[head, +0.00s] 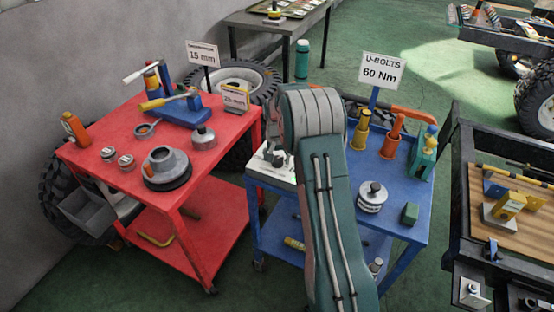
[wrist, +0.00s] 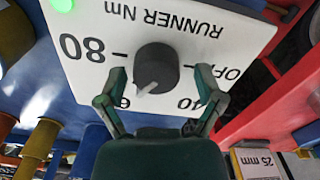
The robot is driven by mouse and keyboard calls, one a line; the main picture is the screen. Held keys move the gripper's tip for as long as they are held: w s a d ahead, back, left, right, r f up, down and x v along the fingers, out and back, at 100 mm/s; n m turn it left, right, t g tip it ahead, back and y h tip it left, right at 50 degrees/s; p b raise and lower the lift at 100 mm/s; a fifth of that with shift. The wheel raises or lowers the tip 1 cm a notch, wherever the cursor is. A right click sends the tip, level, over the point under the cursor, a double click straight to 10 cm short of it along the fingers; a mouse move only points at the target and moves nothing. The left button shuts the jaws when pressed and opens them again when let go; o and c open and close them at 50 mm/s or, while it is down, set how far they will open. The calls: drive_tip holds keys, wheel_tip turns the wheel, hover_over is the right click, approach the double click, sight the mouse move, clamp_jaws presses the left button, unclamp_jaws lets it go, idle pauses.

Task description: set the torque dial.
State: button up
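The torque dial (wrist: 157,66) is a dark round knob on a white panel (wrist: 95,25) marked RUNNER Nm, seen upside down in the wrist view. Its labels include OFF, 40, 80 and one starting with 6, partly hidden by a finger. The knob's pale pointer is angled lower left, toward the 6 label. My gripper (wrist: 160,72) is open, its green fingers on either side of the knob with gaps visible. In the head view the white unit (head: 268,172) sits at the blue cart's left end, partly hidden by my arm. A sign (head: 382,70) reads U-BOLTS 60 Nm.
The blue cart (head: 408,226) also holds a yellow tool (head: 361,131), an orange tool (head: 391,138) and a metal cylinder (head: 372,196). The red cart (head: 105,133), with several parts, stands close on the left. A green light (wrist: 62,5) shows on the panel.

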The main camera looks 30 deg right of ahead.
sight(276, 158)
drive_tip(key=shift+r, duration=0.1)
wheel_tip(276, 158, up, 12)
idle(0.6)
idle(0.4)
drive_tip(key=s+a+r+n+t, duration=0.3)
drive_tip(key=s+a+r, duration=0.7)
drive_tip(key=s+r, duration=0.4)
drive_tip(key=s+a+n+t, duration=0.1)
drive_tip(key=s+a+n, duration=0.1)
drive_tip(key=s, duration=0.8)
drive_tip(key=s+a+n+t, duration=0.1)
drive_tip(key=s+a, duration=0.4)
drive_tip(key=s, duration=0.5)
drive_tip(key=shift+s+f+n+t, duration=0.25)
drive_tip(key=shift+f+n+t, duration=0.1)
drive_tip(key=shift+n, duration=0.35)
